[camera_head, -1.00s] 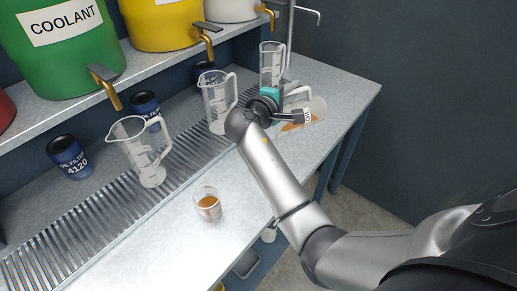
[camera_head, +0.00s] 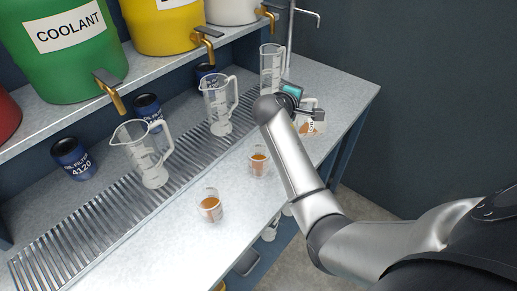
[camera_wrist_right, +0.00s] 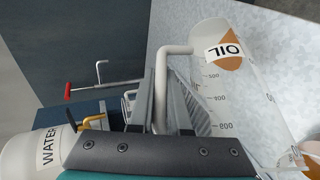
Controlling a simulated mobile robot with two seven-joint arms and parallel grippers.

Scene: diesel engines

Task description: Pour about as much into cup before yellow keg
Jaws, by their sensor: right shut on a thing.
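My right gripper (camera_head: 304,104) is shut on the handle of a clear jug marked OIL (camera_head: 308,128). The jug looks tilted, with some brown liquid inside; my gripper hides part of it. In the right wrist view, the jug (camera_wrist_right: 238,95) is beside my gripper (camera_wrist_right: 166,90). A small cup with brown liquid (camera_head: 259,161) stands on the bench, in line with the jug before the yellow keg (camera_head: 160,25). Another cup with brown liquid (camera_head: 211,206) stands to its left and nearer. A cup edge (camera_wrist_right: 312,150) shows at the right wrist view's lower right. My left gripper is not in view.
Empty measuring jugs stand on the drain grate (camera_head: 95,225): one at left (camera_head: 150,160), one in the middle (camera_head: 219,105), one at the back (camera_head: 271,68). Oil filter cans (camera_head: 72,157) stand behind. A green coolant keg (camera_head: 65,50) with a tap sits on the shelf.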

